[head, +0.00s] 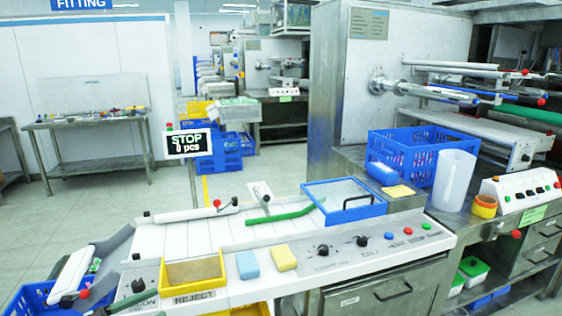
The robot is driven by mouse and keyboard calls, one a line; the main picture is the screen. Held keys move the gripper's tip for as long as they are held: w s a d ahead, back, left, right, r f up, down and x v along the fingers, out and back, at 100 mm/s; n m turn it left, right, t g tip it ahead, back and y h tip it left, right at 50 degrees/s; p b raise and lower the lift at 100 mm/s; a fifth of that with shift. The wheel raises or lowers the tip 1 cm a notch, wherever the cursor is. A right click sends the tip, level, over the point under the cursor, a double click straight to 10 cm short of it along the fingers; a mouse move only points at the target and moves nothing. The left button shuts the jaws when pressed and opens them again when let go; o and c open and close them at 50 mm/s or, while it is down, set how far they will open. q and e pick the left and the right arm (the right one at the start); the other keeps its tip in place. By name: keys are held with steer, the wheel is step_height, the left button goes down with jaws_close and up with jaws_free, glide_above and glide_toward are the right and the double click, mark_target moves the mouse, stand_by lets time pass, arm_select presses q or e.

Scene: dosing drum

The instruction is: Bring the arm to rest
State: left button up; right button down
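Neither of my grippers shows in the head view, and no part of my arms can be made out. The dosing machine (350,262) stands in front, with knobs and coloured buttons on its white panel. A sign (187,143) above it reads "STOP 0 pcs". A blue-framed clear lid (344,197) with a black handle lies on the machine's right part. A green bar (280,216) lies beside it.
A yellow reject tray (193,274), a blue sponge (247,265) and a yellow sponge (283,258) sit along the front. A blue crate (408,160), a clear jug (454,181) and tape rolls (484,206) stand at right. Open floor (110,215) lies at back left.

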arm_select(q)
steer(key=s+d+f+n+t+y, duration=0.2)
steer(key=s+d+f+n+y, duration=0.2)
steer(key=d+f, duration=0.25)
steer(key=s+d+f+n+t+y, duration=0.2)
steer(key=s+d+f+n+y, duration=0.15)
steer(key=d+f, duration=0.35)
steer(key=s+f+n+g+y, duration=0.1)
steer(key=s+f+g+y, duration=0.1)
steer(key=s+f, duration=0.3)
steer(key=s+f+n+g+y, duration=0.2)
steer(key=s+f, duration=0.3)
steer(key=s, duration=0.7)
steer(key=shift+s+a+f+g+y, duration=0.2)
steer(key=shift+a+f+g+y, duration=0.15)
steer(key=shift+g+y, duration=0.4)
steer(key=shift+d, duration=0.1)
